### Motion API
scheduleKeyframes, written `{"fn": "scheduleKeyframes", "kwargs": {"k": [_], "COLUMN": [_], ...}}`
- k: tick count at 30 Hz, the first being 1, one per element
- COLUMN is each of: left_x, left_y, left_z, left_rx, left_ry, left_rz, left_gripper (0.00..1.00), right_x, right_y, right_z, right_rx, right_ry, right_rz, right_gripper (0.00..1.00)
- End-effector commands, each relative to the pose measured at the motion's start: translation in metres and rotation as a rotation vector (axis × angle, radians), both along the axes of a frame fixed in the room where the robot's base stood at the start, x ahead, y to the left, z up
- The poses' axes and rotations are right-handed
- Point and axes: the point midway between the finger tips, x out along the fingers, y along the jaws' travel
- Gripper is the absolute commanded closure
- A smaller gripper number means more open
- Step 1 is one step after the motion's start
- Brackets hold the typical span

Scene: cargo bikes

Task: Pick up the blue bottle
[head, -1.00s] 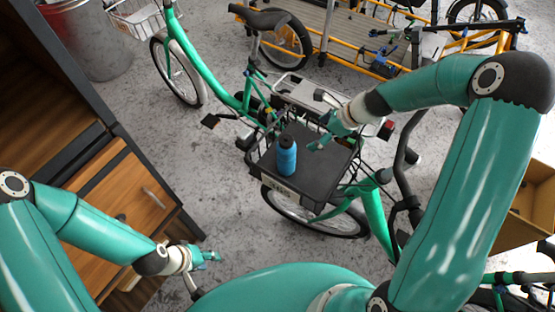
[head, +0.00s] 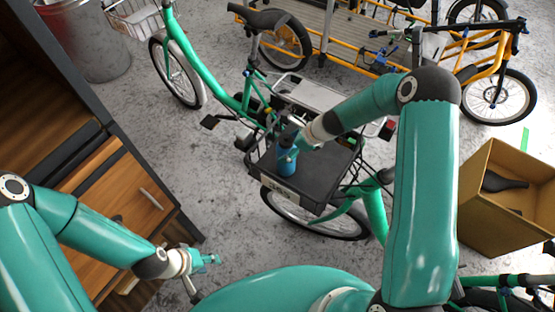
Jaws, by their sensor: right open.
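The blue bottle (head: 286,161) with a dark cap stands upright on the black flat top (head: 308,186) of the green bike's rack box. My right gripper (head: 290,142) is at the bottle's upper part, coming from the right. Its fingers overlap the bottle in the picture, and it is open. I cannot tell whether the fingers touch the bottle. My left gripper (head: 208,259) is low on the left over the grey floor, away from the bottle, with nothing visible in it.
A wooden cabinet (head: 120,200) stands on the left. An open cardboard box (head: 510,205) with a dark saddle inside is on the right. A yellow cargo bike (head: 400,60) stands behind. Bare concrete floor lies left of the rack box.

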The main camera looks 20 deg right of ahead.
Motion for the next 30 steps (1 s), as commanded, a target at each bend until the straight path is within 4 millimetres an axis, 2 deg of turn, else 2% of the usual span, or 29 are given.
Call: {"fn": "scheduleKeyframes", "kwargs": {"k": [4,12,27,30], "left_x": [0.0,0.0,0.0,0.0], "left_y": [0.0,0.0,0.0,0.0], "left_z": [-0.0018,-0.0017,-0.0017,-0.0017], "left_rx": [0.0,0.0,0.0,0.0], "left_ry": [0.0,0.0,0.0,0.0], "left_rz": [0.0,0.0,0.0,0.0], "left_gripper": [0.6,0.6,0.6,0.6], "right_x": [0.0057,0.0066,0.0067,0.0068], "right_y": [0.0066,0.0075,0.0079,0.0079], "right_z": [-0.0136,-0.0148,-0.0148,-0.0146], "right_rx": [0.0,-0.001,-0.001,-0.001], "right_ry": [0.0,-0.001,-0.001,-0.001], "right_rz": [0.001,0.001,0.002,0.002], "right_gripper": [0.03,0.05,0.88,0.88]}}
